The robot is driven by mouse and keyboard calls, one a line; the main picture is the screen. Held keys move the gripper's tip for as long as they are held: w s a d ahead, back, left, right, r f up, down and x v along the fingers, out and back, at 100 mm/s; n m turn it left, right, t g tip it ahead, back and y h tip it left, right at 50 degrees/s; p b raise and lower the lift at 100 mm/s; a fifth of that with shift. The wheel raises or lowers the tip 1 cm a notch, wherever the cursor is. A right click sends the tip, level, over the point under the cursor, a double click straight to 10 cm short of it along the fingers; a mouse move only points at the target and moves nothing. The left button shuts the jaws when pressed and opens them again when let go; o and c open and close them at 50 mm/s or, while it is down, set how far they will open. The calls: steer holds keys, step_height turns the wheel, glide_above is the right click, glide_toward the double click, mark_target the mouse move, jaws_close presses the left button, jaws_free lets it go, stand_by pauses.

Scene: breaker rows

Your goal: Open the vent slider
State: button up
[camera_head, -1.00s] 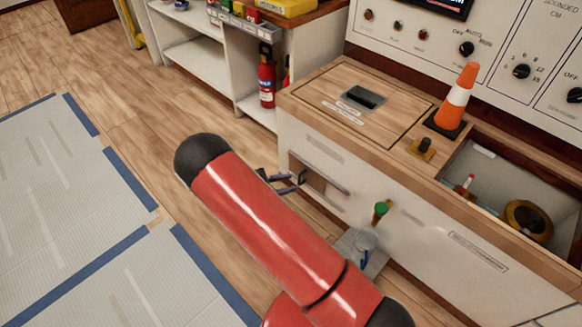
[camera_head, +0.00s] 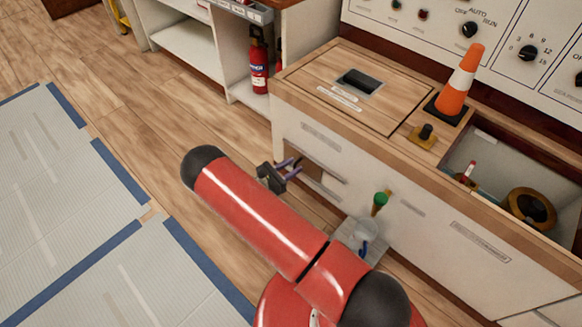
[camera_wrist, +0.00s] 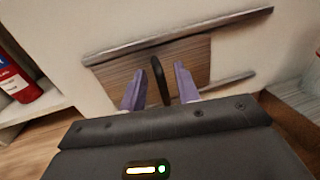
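The vent slider is a wood-coloured panel (camera_wrist: 125,83) with an upright black handle (camera_wrist: 160,82), set between two metal rails on the white cabinet front. In the head view the slider panel (camera_head: 331,183) shows partly, low on the cabinet's left part. My gripper (camera_wrist: 159,88) is open, with one purple finger on each side of the black handle in the wrist view. I cannot tell whether either finger touches it. In the head view my gripper (camera_head: 293,169) is close to the slider's left part; the handle cannot be made out there.
The cabinet top holds a recessed black pull (camera_head: 359,82), an orange cone (camera_head: 461,82) and an open bin with a tape roll (camera_head: 530,208). A green-topped valve (camera_head: 380,199) stands right of the slider.

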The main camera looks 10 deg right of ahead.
steer(key=shift+d, duration=0.1)
jaws_close()
steer(key=s+d+p, duration=0.1)
steer(key=s, duration=0.1)
steer(key=s+d+p, duration=0.1)
steer(key=s+d, duration=0.1)
steer(key=s, duration=0.1)
steer(key=s+d, duration=0.2)
steer(key=shift+s+p, duration=0.15)
steer(key=shift+p, duration=0.25)
steer(key=shift+a, duration=0.1)
jaws_free()
